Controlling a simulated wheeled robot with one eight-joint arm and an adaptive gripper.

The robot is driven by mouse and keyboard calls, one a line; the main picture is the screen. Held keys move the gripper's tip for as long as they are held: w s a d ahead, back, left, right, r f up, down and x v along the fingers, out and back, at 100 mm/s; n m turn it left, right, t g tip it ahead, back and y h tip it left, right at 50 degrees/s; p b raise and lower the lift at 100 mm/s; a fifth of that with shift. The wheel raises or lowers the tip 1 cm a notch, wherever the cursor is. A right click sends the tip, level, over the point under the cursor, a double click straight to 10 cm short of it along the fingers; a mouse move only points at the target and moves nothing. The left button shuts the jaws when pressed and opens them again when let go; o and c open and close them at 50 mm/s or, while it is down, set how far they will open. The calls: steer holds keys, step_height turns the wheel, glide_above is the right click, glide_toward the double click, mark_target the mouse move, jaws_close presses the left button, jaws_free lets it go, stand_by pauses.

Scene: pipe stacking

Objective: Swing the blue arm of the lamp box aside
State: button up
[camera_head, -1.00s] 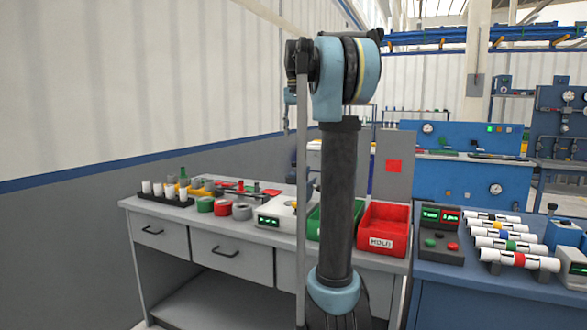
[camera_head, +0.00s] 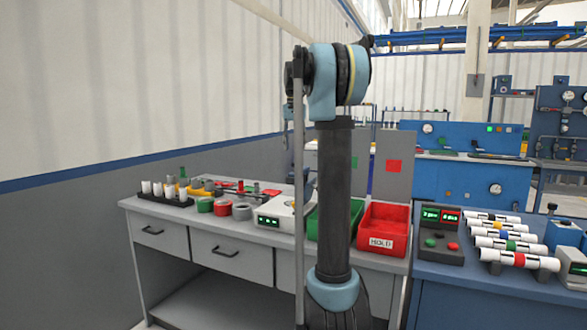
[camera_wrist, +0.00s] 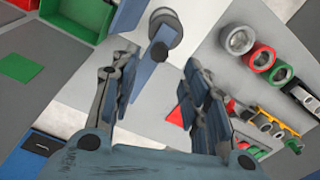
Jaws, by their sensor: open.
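In the wrist view my gripper (camera_wrist: 162,68) is open, its dark fingers well apart. A blue bar (camera_wrist: 150,83) with a grey round end piece shows between the fingers in the picture. It looks like the lamp box's blue arm, but I cannot be sure. I cannot tell its distance from the fingers or whether they touch it. I cannot make out the lamp box's body in either view. In the head view my arm covers part of the bench, and my gripper does not show there.
A grey bench (camera_head: 190,222) holds a green bin (camera_head: 318,222), a red bin (camera_head: 384,228), a white device with a green display (camera_head: 272,216) and several rings. Grey panels stand behind the bins. A blue bench (camera_head: 470,276) on the right carries striped pipes (camera_head: 505,243).

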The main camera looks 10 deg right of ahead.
mark_target(295, 165)
step_height(295, 165, down, 9)
steer(key=shift+r, duration=0.1)
stand_by(0.3)
jaws_close()
